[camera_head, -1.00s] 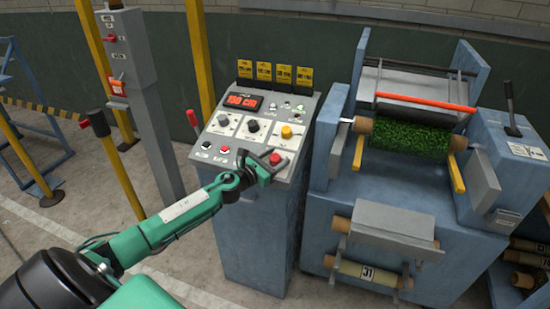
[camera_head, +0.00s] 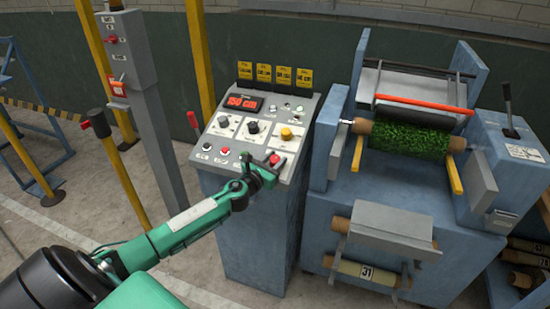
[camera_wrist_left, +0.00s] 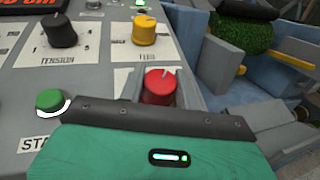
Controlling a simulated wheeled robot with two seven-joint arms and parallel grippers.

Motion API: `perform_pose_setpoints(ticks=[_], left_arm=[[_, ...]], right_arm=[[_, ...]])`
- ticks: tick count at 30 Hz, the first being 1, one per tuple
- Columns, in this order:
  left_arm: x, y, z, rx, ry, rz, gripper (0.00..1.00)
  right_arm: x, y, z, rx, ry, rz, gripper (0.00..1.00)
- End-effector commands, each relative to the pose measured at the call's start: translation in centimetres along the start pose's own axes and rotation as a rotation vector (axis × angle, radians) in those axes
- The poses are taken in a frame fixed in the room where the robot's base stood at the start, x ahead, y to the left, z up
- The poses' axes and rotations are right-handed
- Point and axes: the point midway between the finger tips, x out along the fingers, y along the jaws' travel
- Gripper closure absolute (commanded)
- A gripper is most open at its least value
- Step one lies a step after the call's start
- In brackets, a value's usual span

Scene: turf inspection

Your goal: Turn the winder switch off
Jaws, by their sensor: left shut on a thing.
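The grey control panel (camera_head: 208,170) stands on a blue cabinet, with knobs and push buttons on its sloped face. A red rotary knob (camera_head: 274,158) sits at its lower right; it also shows in the left wrist view (camera_wrist_left: 160,87), with a pale pointer mark near its upper right edge. My left gripper (camera_head: 266,169) is at the panel and shut on this red knob, a finger on each side. The knob's label and lower part are hidden by my gripper, so I cannot read its name or setting. My right gripper is not in view.
A yellow knob (camera_wrist_left: 149,30), a black tension knob (camera_wrist_left: 59,31) and a green button (camera_wrist_left: 49,100) are close to my left gripper. The blue machine with a green turf roll (camera_head: 410,141) stands right of the panel. A grey post (camera_head: 145,100) stands left.

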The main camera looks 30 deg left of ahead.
Motion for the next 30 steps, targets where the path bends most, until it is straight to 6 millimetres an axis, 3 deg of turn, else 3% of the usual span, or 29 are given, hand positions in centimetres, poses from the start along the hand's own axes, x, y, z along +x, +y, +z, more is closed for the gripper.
perform_pose_setpoints(ticks=[12,30], left_arm=[[0.1,-0.2,0.3,-0.126,0.000,0.368,0.89],[0.1,-0.3,0.1,-0.302,0.001,0.909,0.89]], right_arm=[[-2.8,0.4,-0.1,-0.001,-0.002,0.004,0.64],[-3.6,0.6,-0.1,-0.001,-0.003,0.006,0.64]])
